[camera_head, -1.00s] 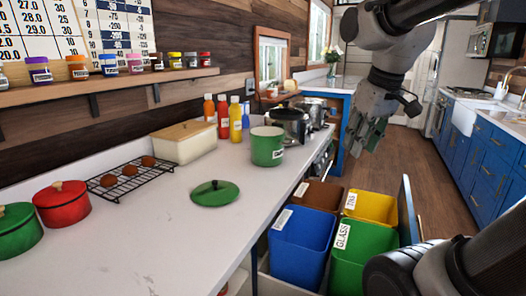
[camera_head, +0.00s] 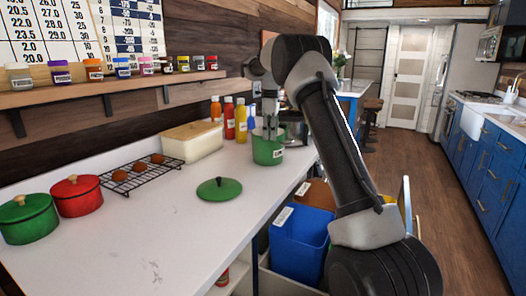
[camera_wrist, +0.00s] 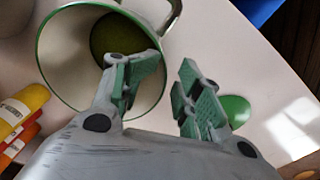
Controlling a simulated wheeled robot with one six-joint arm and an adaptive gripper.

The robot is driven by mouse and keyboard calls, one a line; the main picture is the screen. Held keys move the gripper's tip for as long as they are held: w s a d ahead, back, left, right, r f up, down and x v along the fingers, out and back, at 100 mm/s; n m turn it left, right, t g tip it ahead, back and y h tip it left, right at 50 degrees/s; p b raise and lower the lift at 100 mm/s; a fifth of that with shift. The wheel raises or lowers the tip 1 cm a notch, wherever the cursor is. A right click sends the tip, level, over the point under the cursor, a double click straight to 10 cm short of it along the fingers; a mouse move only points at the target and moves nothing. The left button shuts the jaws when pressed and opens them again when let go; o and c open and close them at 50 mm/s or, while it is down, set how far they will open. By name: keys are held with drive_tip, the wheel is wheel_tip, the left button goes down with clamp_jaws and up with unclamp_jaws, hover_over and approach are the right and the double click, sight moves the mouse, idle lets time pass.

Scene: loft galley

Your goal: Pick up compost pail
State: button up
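The green compost pail (camera_head: 266,156) stands upright and open on the white counter, with a small white label on its front. My gripper (camera_head: 271,132) points down over it from above. In the wrist view the pail (camera_wrist: 70,60) shows its cream inside and a metal handle at the top. My gripper (camera_wrist: 166,88) is open there, one finger over the pail's mouth and the other outside the rim. The rim lies between the fingers; I cannot tell whether either touches it. The green lid (camera_head: 219,189) lies apart on the counter.
Sauce bottles (camera_head: 229,117) and a cream bread box (camera_head: 193,141) stand behind and left of the pail. A wire rack (camera_head: 139,176) and red pot (camera_head: 77,196) are further left. An open drawer with a blue bin (camera_head: 298,243) is at the counter's front.

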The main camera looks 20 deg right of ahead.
sight(269, 154)
drive_tip(key=shift+w+a+f, duration=0.15)
drive_tip(key=shift+a+f, duration=0.05)
drive_tip(key=shift+f, duration=0.3)
drive_tip(key=shift+w+a+f, duration=0.15)
drive_tip(key=shift+f, duration=0.3)
wheel_tip(269, 154, down, 7)
drive_tip(key=shift+d+f, duration=0.1)
drive_tip(key=shift+f, duration=0.05)
drive_tip(key=shift+c, duration=0.5)
clamp_jaws()
